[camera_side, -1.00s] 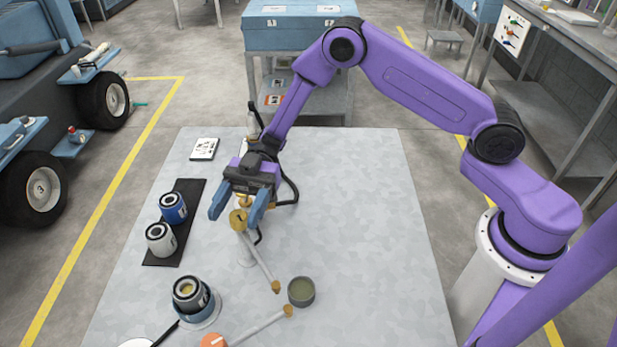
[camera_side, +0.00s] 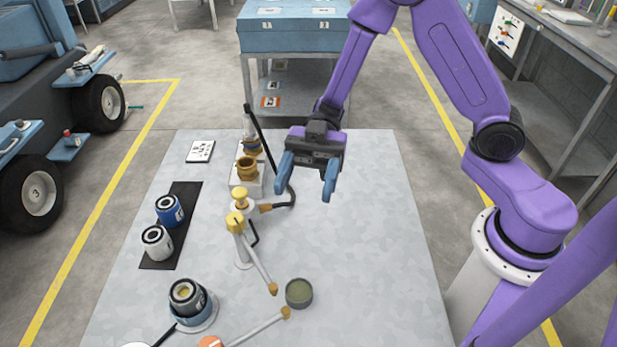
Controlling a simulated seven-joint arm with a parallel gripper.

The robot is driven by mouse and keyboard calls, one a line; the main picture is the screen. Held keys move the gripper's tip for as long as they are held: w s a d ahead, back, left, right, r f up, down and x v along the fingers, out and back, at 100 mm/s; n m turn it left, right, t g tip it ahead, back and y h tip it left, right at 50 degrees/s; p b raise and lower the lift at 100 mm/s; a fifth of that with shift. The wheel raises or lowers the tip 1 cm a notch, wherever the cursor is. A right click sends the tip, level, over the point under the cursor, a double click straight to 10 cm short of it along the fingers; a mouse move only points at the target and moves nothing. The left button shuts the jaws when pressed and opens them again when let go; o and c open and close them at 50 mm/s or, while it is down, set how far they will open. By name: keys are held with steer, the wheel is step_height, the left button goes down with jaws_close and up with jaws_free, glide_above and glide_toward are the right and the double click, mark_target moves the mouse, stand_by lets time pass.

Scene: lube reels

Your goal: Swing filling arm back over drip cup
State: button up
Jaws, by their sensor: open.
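My gripper (camera_side: 304,191) is open and empty, its blue fingers pointing down above the bench, right of the brass fittings. A pale rod-like arm (camera_side: 258,263) runs from a brass head (camera_side: 236,222) on a post down to a brass tip. A second pale arm (camera_side: 258,327) runs from an orange cap (camera_side: 210,343) at the bottom edge to another brass tip. I cannot tell for sure which is the filling arm. The round drip cup (camera_side: 299,293), dark with a greenish inside, sits right of both tips. Both tips appear beside the cup's left side, not over its middle.
A brass pump fitting (camera_side: 247,168) with a black lever and hose stands behind the post. Blue and white filters (camera_side: 157,241) stand on a dark mat (camera_side: 187,202). Another filter (camera_side: 186,298) sits in a blue holder at front left. The bench's right half (camera_side: 385,240) is clear.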

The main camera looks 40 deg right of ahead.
steer(key=shift+s+d+r, duration=0.1)
steer(key=shift+s+d, duration=0.05)
steer(key=shift+s, duration=0.05)
